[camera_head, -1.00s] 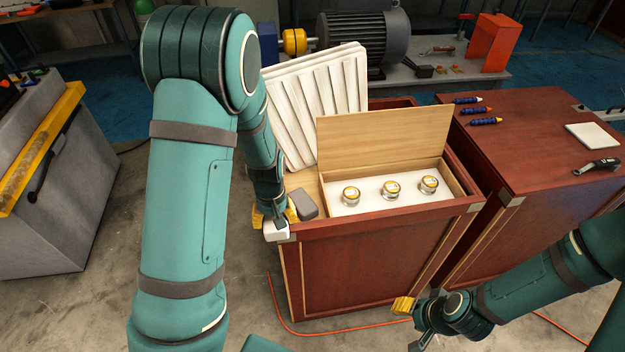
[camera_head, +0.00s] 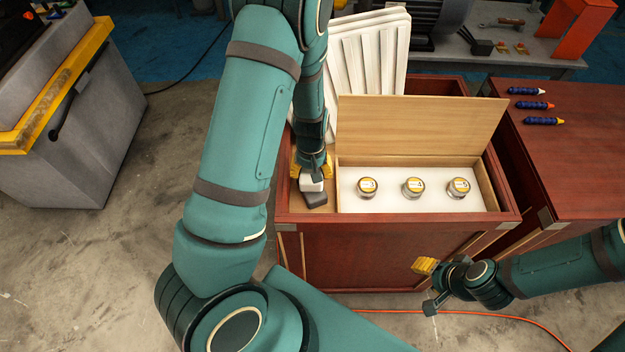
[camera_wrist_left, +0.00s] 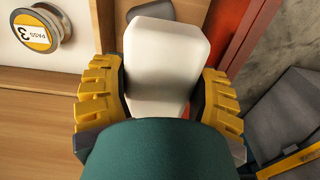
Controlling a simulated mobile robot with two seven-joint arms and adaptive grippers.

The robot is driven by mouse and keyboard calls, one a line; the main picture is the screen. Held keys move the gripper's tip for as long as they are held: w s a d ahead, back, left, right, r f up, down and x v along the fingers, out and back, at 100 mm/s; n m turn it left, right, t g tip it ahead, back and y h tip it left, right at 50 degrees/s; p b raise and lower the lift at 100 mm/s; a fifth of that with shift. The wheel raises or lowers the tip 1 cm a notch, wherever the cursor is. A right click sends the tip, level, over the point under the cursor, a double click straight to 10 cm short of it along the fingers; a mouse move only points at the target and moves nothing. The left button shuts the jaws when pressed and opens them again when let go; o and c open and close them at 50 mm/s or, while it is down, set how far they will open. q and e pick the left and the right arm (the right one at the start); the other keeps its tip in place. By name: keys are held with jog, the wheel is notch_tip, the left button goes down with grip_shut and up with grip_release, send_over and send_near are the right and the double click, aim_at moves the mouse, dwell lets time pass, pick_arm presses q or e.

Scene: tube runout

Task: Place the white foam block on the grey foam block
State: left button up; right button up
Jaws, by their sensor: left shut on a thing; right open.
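My left gripper (camera_head: 312,172) is shut on the white foam block (camera_head: 311,185), with one yellow finger on each side of it. In the left wrist view the white block (camera_wrist_left: 163,62) fills the space between the fingers. The grey foam block (camera_head: 315,199) lies on the wooden surface left of the jar tray. The white block overlaps it in the head view; whether they touch I cannot tell. In the wrist view the grey block (camera_wrist_left: 152,10) is partly hidden behind the white one. My right gripper (camera_head: 428,286) is open and empty in front of the cabinet.
An open wooden box (camera_head: 487,190) with a white insert holds three small jars (camera_head: 414,187); its lid (camera_head: 420,127) stands up behind. A white ribbed panel (camera_head: 365,55) leans behind my left gripper. The red-brown cabinet's front edge (camera_head: 400,217) is close. Bare floor lies left.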

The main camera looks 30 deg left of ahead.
pick_arm(q)
notch_tip(320, 180, down, 4)
jog(key=shift+f+b, duration=0.15)
jog(key=shift+b, duration=0.15)
jog(key=shift+w+f, duration=0.1)
jog(key=o, duration=0.8)
jog(key=shift+f, duration=0.15)
jog(key=shift+r, duration=0.3)
notch_tip(320, 180, up, 12)
jog(key=shift+f+p, duration=0.1)
jog(key=shift+p, duration=1)
